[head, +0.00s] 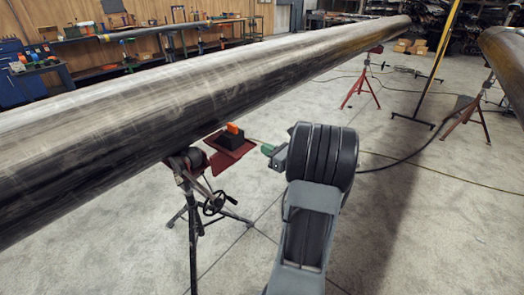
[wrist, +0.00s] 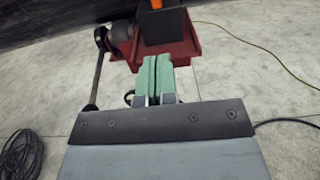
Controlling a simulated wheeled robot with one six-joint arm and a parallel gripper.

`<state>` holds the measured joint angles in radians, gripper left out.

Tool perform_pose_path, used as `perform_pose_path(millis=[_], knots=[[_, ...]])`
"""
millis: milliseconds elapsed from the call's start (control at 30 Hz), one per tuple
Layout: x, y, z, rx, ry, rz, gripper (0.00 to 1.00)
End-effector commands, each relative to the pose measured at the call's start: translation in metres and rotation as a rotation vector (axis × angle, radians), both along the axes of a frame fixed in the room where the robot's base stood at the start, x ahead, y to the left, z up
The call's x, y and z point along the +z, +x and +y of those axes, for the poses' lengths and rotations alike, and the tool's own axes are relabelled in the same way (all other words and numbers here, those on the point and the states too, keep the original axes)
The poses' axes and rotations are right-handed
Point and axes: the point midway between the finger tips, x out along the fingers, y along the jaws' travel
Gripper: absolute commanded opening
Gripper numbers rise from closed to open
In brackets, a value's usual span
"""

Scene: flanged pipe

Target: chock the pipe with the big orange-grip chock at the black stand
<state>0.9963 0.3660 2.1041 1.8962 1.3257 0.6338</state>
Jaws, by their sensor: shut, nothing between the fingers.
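The long steel pipe (head: 150,100) runs diagonally across the head view; its dark side fills the upper left of the wrist view (wrist: 50,18). The black stand (head: 192,215) holds it up, with a roller head and a red plate (head: 232,153). A dark chock with an orange grip (head: 232,132) sits on that plate beside the pipe; it also shows at the top of the wrist view (wrist: 160,27), its top cut off. My gripper (head: 267,150) has green fingers, shut and empty (wrist: 153,62), pointing at the plate's near edge. Whether they touch it is unclear.
A red stand (head: 360,88) holds the pipe's far end, and another red stand (head: 475,105) is under a second pipe (head: 505,60) at right. A yellow post (head: 440,65) stands between them. Cables cross the floor. The concrete floor around my arm is mostly clear.

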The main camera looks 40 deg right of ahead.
Motion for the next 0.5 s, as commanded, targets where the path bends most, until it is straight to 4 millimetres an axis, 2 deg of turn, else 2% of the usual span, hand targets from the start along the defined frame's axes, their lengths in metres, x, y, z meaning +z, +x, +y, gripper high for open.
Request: perform_pose_path(millis=[200, 500], knots=[[0.0, 0.044, 0.009, 0.006, -0.001, 0.002, 0.0], [0.0, 0.09, 0.017, 0.005, -0.002, 0.003, 0.0]])
